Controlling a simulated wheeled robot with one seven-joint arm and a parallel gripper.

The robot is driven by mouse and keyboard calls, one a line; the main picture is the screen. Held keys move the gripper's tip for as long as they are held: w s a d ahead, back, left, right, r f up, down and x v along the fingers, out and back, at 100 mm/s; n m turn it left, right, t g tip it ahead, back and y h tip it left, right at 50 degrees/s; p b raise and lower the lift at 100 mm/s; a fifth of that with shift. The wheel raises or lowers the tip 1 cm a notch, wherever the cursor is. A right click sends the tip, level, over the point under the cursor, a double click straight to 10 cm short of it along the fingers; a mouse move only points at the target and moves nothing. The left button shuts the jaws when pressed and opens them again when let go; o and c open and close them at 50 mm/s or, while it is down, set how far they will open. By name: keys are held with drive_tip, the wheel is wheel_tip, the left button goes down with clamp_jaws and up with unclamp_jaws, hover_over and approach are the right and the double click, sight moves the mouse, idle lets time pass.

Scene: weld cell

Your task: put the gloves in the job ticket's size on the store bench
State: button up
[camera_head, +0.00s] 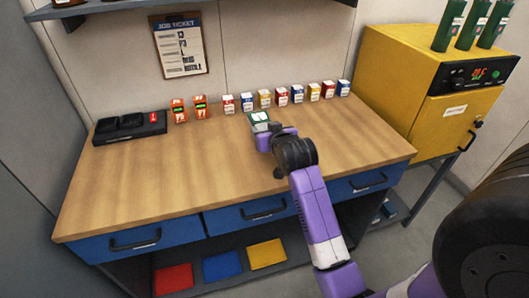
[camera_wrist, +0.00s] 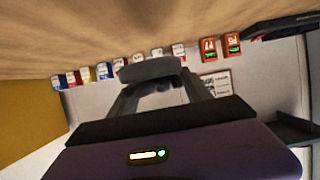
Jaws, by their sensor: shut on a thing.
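The job ticket (camera_head: 182,45) hangs on the wall behind the bench. Its lines are too small to read surely.
A row of small red, white, blue and yellow boxes (camera_head: 282,96) stands along the bench's back edge. Two orange devices (camera_head: 200,107) and a black tray (camera_head: 130,127) stand left of it. A yellow oven (camera_head: 425,90) is at right. The bench's front and left are clear.

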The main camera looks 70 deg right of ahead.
sight(266, 159)
wheel_tip(266, 159, down, 10)
drive_tip(key=shift+r, duration=0.1)
idle(0.4)
drive_tip(key=o, duration=1.7)
